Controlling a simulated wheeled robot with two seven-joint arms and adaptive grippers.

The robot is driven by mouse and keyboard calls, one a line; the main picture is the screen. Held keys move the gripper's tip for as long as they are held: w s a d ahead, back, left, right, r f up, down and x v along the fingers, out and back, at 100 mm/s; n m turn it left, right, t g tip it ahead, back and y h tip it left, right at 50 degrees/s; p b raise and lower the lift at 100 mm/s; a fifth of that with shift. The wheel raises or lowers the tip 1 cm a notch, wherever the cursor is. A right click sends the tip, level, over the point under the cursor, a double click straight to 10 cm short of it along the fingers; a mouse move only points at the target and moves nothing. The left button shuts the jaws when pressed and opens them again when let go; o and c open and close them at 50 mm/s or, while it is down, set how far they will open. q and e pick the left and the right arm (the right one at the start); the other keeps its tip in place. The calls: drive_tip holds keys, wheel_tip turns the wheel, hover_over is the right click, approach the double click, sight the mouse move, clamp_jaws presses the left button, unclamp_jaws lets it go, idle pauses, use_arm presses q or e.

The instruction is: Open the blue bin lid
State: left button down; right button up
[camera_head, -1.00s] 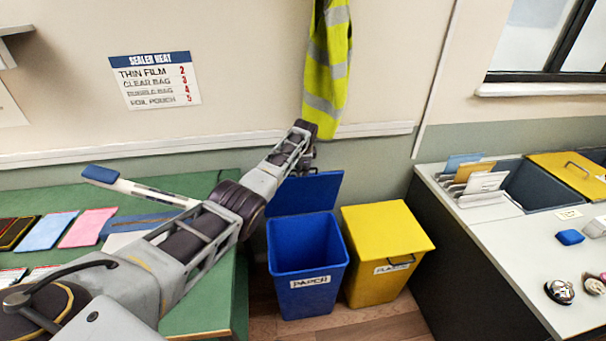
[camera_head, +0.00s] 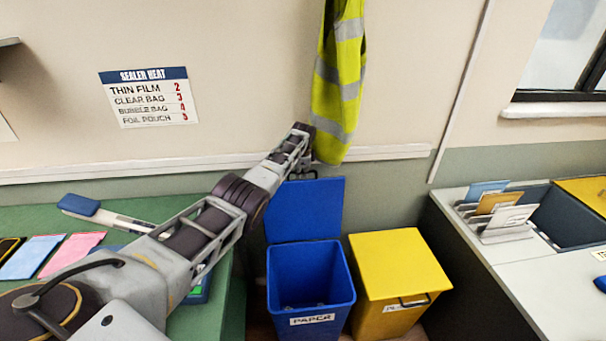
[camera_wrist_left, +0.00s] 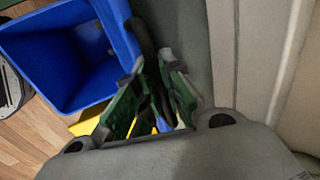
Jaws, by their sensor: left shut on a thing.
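The blue bin (camera_head: 310,294), labelled PAPER, stands on the floor with its top open and its inside visible. Its blue lid (camera_head: 306,212) stands raised, near upright, at the bin's back edge. My left gripper (camera_head: 303,174) is at the lid's top edge, small and partly hidden by the wrist. In the left wrist view, the green-padded fingers of my left gripper (camera_wrist_left: 153,95) are shut at the edge of the lid (camera_wrist_left: 117,28), with the open blue bin (camera_wrist_left: 62,62) beyond. Exactly where the pads grip is hard to see. My right gripper is not in view.
A yellow bin (camera_head: 400,262) with its lid closed stands close right of the blue bin. A green table (camera_head: 150,208) is at left under my arm. A counter (camera_head: 520,262) is at right. A hi-vis vest (camera_head: 338,85) hangs just above my gripper.

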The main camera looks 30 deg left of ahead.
use_arm(q)
drive_tip(key=c, duration=1.5)
unclamp_jaws()
drive_tip(key=shift+r, duration=0.2)
drive_tip(key=shift+v, duration=5.75)
